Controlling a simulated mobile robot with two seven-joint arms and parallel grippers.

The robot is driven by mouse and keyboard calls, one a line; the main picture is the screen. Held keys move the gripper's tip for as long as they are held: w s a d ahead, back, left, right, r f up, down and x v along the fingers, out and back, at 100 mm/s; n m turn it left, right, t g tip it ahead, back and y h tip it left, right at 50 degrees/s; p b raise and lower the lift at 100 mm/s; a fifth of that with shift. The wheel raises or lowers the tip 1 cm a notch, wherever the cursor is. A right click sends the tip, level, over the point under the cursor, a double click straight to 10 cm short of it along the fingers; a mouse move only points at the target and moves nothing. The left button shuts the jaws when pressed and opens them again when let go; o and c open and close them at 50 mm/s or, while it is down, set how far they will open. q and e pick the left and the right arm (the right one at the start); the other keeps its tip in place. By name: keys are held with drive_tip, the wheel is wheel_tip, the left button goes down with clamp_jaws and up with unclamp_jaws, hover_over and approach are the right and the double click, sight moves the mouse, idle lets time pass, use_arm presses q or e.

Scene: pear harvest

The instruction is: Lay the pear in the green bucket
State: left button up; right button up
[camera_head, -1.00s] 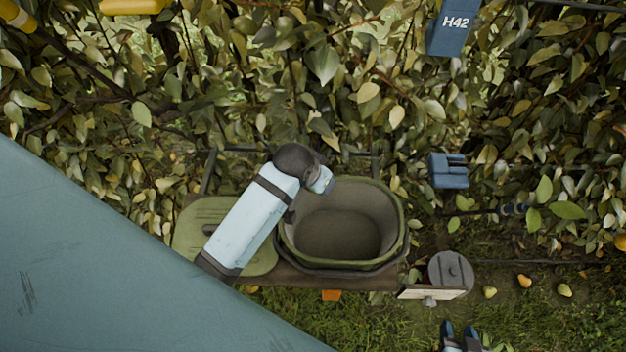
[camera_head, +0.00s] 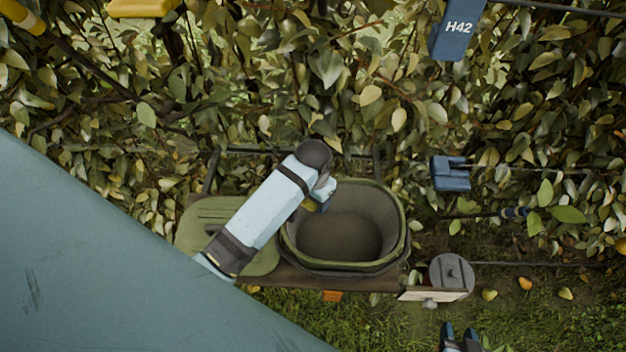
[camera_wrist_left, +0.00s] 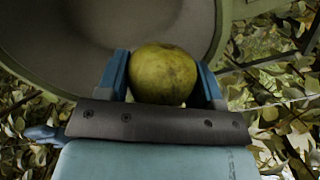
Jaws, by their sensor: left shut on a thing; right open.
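The green bucket (camera_head: 402,222) stands open on a wooden shelf, its grey inside empty as far as it shows. My left arm reaches in from the left, and its gripper (camera_head: 318,200) is over the bucket's left rim. In the left wrist view my left gripper (camera_wrist_left: 165,75) is shut on the yellow-green pear (camera_wrist_left: 163,76), one blue finger on each side. The bucket's rim and grey inside (camera_wrist_left: 60,40) lie beyond the pear there. In the head view the pear is mostly hidden by the gripper. My right gripper (camera_head: 459,338) is open and empty at the bottom edge.
A green lid (camera_head: 210,215) lies left of the bucket. A small wooden box with a round grey top (camera_head: 451,272) is at the shelf's right end. Leafy branches fill the back; a blue H42 tag (camera_head: 458,28) hangs above.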

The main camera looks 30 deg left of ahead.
use_arm(q)
hover_over(313, 233)
wheel_tip(313, 233, down, 4)
wheel_tip(313, 233, down, 12)
drive_tip(key=b, duration=0.4)
drive_tip(key=shift+f+b, duration=0.3)
drive_tip(key=shift+f, duration=0.5)
drive_tip(key=shift+f, duration=0.4)
idle(0.9)
drive_tip(key=o, duration=1.1)
drive_tip(key=shift+c, duration=0.2)
wheel_tip(313, 233, up, 14)
